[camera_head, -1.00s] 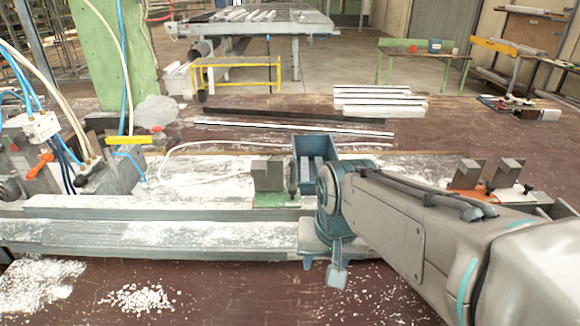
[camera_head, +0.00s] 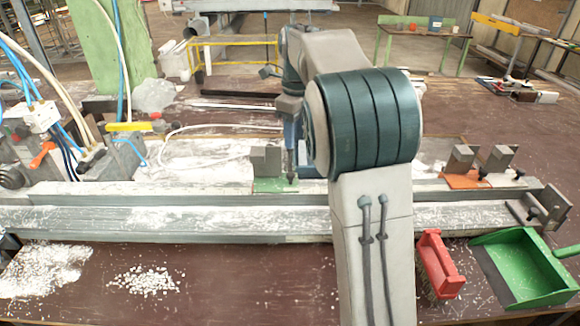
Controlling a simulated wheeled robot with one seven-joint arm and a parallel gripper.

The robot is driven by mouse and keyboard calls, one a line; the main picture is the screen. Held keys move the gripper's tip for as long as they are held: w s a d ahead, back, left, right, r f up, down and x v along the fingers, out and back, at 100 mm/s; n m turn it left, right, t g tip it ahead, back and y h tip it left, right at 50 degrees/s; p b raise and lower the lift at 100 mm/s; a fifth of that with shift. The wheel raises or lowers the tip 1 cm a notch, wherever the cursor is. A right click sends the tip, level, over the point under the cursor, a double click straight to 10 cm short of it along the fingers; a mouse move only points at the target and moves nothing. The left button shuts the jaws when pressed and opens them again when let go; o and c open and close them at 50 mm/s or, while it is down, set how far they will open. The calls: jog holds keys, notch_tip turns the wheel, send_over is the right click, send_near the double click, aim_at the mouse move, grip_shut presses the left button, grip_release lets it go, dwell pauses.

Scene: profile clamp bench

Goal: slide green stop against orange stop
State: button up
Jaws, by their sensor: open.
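The green stop (camera_head: 275,185) sits on the grey profile rail at mid-picture, a green base with an upright grey block. The orange stop (camera_head: 465,181) sits farther right on the same rail, also with a grey block. A wide gap separates the two, partly covered by my arm. My gripper (camera_head: 291,172) points down at the right side of the green stop, by its dark knob. It is open; its fingertips are small and partly hidden, so I cannot tell whether they touch the stop.
A similar grey block on a white base (camera_head: 503,170) stands right of the orange stop. A metal end stop (camera_head: 545,206) is at the rail's right end. A red brush (camera_head: 436,264) and green dustpan (camera_head: 525,268) lie in front. Hoses and valves (camera_head: 50,140) crowd the left.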

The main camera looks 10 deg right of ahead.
aim_at(291, 174)
jog(key=w+f+m, duration=0.1)
jog(key=f, duration=0.3)
jog(key=w+f+m, duration=0.1)
jog(key=f, duration=0.4)
jog(key=f+m, duration=0.1)
jog(key=f, duration=0.3)
jog(key=shift+w+a+f, duration=0.25)
jog(key=shift+w+f, duration=0.15)
grip_shut()
